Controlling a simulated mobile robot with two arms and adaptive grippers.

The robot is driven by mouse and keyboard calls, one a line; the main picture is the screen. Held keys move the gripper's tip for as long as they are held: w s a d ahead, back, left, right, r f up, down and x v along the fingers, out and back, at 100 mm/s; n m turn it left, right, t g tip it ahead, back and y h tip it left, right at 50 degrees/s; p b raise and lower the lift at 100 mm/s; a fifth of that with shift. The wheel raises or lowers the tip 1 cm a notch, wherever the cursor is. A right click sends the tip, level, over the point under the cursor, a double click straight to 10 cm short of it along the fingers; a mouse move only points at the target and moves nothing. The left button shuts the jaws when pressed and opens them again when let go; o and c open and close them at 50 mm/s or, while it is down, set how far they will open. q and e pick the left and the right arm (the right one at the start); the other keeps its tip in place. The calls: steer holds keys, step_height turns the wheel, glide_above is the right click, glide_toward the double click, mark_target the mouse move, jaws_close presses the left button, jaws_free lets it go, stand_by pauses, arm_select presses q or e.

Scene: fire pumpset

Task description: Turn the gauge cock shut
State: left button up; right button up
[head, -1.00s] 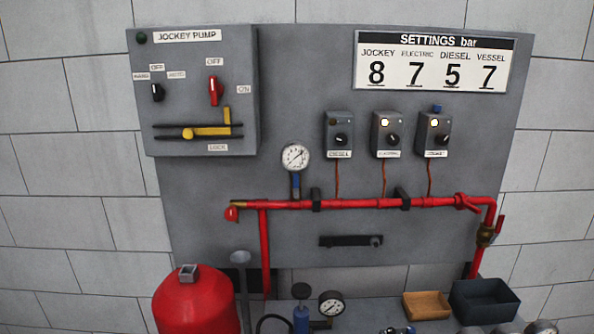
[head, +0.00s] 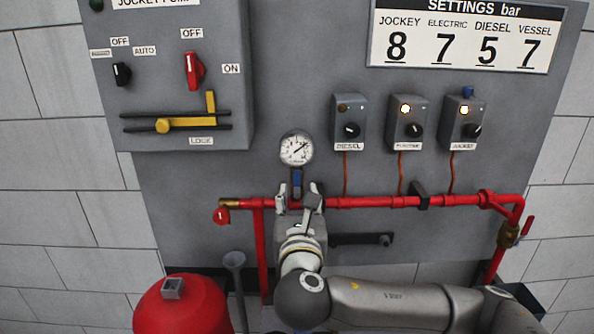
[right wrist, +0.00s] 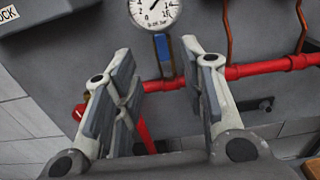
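The pressure gauge (head: 297,148) is a white round dial on a short stem above the red pipe. The gauge cock (head: 297,181) has a blue lever on that stem, standing upright in line with it. My right gripper (head: 298,190) is in front of the stem, just below the dial. In the right wrist view the blue lever (right wrist: 162,47) shows between and beyond the two spread fingers (right wrist: 158,75), which are empty. I cannot tell how far the fingertips are from the lever. My left gripper is in neither view.
The red pipe (head: 370,202) runs behind the gripper. Three small switch boxes, such as the diesel one (head: 349,120), are to its right. The jockey pump panel (head: 170,80) is at upper left. A red tank (head: 182,308) stands below left. A dark bar (head: 360,239) sits under the pipe.

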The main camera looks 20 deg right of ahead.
mark_target(297, 172)
steer(key=p+x, duration=0.2)
steer(key=x, duration=0.7)
steer(key=shift+w, duration=0.15)
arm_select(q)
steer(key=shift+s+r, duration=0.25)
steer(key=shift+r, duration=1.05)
arm_select(e)
steer(key=shift+w+d, duration=0.15)
steer(key=shift+w, duration=0.35)
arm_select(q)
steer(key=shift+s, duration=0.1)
arm_select(e)
jaws_close()
